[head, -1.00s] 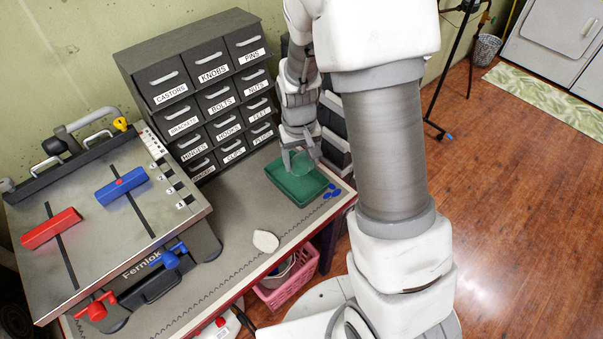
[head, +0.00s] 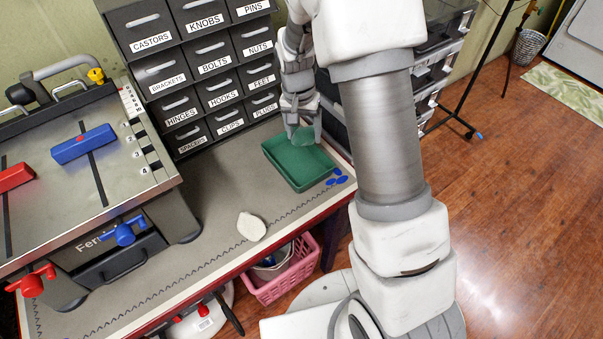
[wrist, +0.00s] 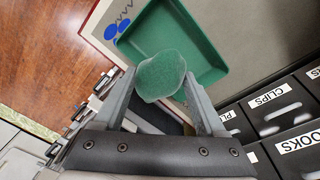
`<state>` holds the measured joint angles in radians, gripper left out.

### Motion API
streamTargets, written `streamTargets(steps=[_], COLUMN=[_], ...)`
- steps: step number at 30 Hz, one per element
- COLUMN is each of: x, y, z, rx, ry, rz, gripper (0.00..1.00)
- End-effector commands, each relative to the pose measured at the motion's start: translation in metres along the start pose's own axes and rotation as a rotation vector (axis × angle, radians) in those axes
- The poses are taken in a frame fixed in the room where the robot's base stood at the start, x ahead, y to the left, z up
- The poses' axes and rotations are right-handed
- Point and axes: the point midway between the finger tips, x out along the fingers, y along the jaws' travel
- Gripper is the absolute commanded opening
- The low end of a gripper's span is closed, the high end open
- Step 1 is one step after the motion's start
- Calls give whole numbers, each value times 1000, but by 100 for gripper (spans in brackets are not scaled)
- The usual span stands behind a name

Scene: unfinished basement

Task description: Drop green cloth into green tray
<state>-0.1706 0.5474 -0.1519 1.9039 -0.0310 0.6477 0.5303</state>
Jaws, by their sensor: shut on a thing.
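The green cloth (wrist: 161,75) is a small rounded piece held between the fingers of my gripper (wrist: 163,92) in the wrist view. In the head view the cloth (head: 303,136) shows below my gripper (head: 301,130), over the far part of the green tray (head: 296,180). The tray is a shallow rectangular one on the workbench, and its visible inside is empty. It also shows beyond the cloth in the wrist view (wrist: 208,62). The gap between cloth and tray floor is hard to judge.
A drawer cabinet (head: 215,60) with labelled drawers stands behind the tray. Blue discs (head: 338,178) lie at the tray's right, and a whitish flat piece (head: 251,226) lies in front. A metal work surface (head: 85,165) with red and blue blocks is at the left. A pink basket (head: 283,277) is below.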

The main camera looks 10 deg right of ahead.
Motion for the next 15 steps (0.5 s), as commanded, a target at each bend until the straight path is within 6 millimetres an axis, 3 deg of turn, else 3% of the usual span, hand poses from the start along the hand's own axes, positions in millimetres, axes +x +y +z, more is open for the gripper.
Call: streamTargets(steps=[1, 15], x=[13, 38], y=[-3, -6], z=[-2, -4], rx=[23, 81], ry=[1, -4], rz=[2, 9], gripper=[21, 21])
